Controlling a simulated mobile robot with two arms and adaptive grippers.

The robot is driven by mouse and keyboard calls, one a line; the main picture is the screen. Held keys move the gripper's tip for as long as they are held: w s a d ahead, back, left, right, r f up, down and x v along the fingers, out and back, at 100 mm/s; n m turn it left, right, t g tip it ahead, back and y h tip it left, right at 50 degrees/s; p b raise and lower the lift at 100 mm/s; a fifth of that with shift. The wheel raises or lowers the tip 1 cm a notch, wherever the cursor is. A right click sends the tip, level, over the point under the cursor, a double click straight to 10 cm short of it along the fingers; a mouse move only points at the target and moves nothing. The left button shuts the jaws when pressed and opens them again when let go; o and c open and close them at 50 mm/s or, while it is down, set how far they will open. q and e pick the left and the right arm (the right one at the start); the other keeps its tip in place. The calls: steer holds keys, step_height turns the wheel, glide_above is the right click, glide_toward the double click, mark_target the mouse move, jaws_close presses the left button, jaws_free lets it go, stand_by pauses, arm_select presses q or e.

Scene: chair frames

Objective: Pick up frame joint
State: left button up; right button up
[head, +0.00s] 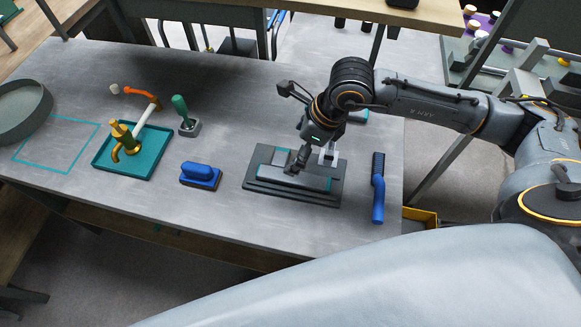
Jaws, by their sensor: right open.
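My right gripper (310,164) is open, pointing down over a dark stepped fixture (262,184) on the grey table. A grey piece with teal strips (315,182) lies on the fixture, partly hidden by the fingers. I cannot tell whether the fingers touch it. A joint-like piece with a yellow body (122,136), a white tube and an orange end rests in a teal tray (157,150) at the left. I cannot tell for sure which of these is the frame joint. My left gripper is not in view.
A blue block tool (200,174) and a green-handled tool (182,112) stand between tray and fixture. A blue-handled brush (378,203) lies right of the fixture. A round grey bin (22,110) is at far left, beside a bare teal-outlined area (58,143).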

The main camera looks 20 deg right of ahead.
mark_target(283, 164)
steer(key=p+x, duration=0.1)
steer(key=x, duration=0.2)
steer(key=shift+w+f, duration=0.2)
steer(key=p+x, duration=0.1)
steer(key=x, duration=0.2)
steer(key=shift+f+p, duration=0.25)
steer(key=shift+p, duration=0.05)
steer(key=shift+w+f, duration=0.15)
steer(key=shift+f, duration=0.2)
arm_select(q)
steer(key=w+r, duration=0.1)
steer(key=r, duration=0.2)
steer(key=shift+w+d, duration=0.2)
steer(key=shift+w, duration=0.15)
arm_select(e)
steer(key=shift+f, duration=0.2)
steer(key=c, duration=1)
